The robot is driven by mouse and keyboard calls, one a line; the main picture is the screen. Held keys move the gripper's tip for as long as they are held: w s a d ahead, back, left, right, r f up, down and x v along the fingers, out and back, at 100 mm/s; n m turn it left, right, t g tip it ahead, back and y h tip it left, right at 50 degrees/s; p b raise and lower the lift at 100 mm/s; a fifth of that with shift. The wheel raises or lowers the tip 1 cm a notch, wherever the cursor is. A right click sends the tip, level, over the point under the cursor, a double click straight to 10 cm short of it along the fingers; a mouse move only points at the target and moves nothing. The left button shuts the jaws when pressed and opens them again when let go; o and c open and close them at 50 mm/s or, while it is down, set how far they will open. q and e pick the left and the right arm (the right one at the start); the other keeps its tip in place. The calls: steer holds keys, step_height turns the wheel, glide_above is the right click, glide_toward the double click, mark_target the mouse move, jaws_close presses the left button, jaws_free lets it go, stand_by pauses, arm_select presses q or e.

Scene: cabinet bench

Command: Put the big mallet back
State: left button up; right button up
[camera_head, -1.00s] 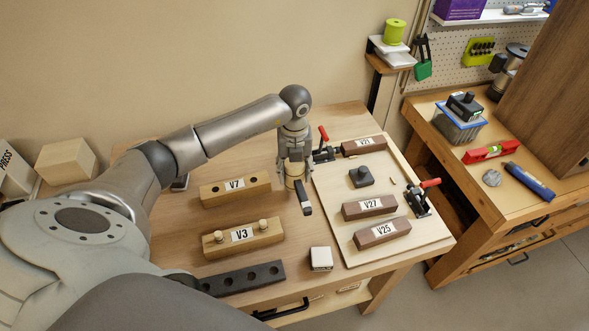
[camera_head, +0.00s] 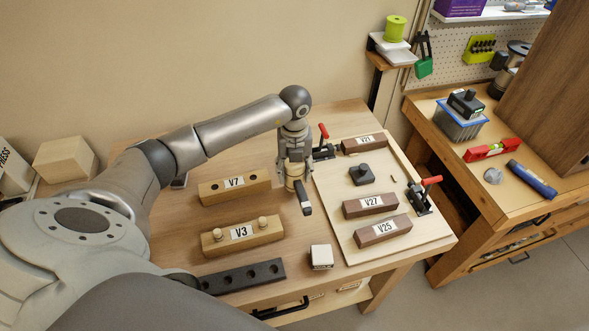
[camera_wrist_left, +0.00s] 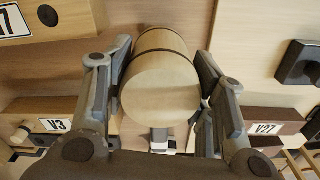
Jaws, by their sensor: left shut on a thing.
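The big mallet has a pale wooden cylinder head and a dark handle (camera_head: 305,201) pointing toward the front of the bench. Its head shows large between the fingers in the left wrist view (camera_wrist_left: 160,88). My left gripper (camera_head: 295,180) points down over the bench and is shut on the mallet head, one finger on each side. Whether the mallet touches the bench top is hard to tell. My right gripper is not in view.
Wooden blocks V7 (camera_head: 235,187) and V3 (camera_head: 243,236) and a dark holed rack (camera_head: 245,278) stand to the left. A pale board (camera_head: 350,250) with blocks V27 (camera_head: 370,206) and V25 (camera_head: 383,231) and red-handled clamps (camera_head: 421,194) lies to the right. A small white block (camera_head: 321,257) stands in front.

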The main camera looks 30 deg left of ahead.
arm_select(q)
steer(key=shift+f+b, duration=0.95)
steer(key=shift+f, duration=0.3)
stand_by(1.2)
steer(key=o, duration=1.4)
steer(key=shift+o, duration=0.9)
steer(key=shift+r+p, duration=2.5)
steer(key=shift+r, duration=1.05)
steer(key=shift+f, duration=0.15)
